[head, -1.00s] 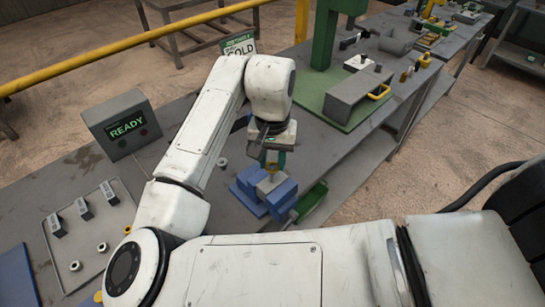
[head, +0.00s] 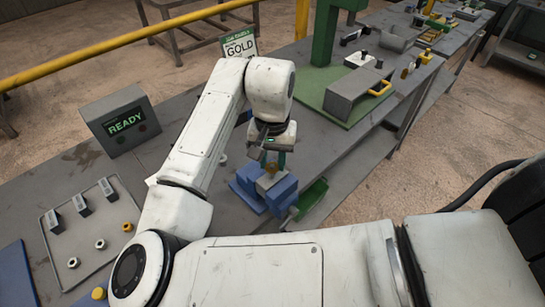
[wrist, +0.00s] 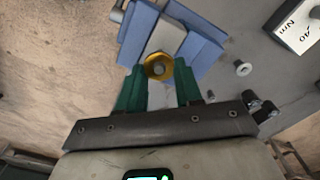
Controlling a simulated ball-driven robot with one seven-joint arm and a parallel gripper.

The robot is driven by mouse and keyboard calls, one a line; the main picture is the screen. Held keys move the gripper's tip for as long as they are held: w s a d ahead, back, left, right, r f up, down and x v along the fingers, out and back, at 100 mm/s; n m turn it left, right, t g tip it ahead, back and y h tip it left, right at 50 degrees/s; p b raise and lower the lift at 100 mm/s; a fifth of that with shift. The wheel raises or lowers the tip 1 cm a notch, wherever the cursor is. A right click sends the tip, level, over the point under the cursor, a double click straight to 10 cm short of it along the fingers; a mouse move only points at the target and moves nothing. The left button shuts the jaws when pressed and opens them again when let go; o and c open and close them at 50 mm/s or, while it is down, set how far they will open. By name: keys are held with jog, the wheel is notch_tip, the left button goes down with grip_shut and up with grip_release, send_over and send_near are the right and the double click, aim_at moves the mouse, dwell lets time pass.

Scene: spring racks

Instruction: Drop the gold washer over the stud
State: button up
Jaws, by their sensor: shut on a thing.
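The gold washer (wrist: 151,75) is held between the two green fingertips of my gripper (wrist: 159,82). In the head view the washer (head: 271,168) is a small gold spot under my gripper (head: 272,158). A blue vise (wrist: 205,48) clamps a grey block (wrist: 167,36) just beyond the washer; the vise (head: 248,194) also shows in the head view. A grey round end, apparently the stud (wrist: 158,68), shows within the washer's hole. I cannot tell whether the washer is around the stud or still above it.
A grey tray (head: 88,222) at left holds several dark blocks, two silver rings and another gold ring (head: 127,226). A READY box (head: 122,120) and a GOLD sign (head: 240,47) stand on the bench.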

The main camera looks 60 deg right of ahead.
aim_at(273, 163)
jog(key=shift+f, duration=0.15)
jog(key=o, duration=0.9)
jog(key=shift+o, duration=0.2)
jog(key=o, duration=0.4)
jog(key=shift+o, duration=0.2)
jog(key=shift+r+p, duration=3)
jog(key=shift+r, duration=0.55)
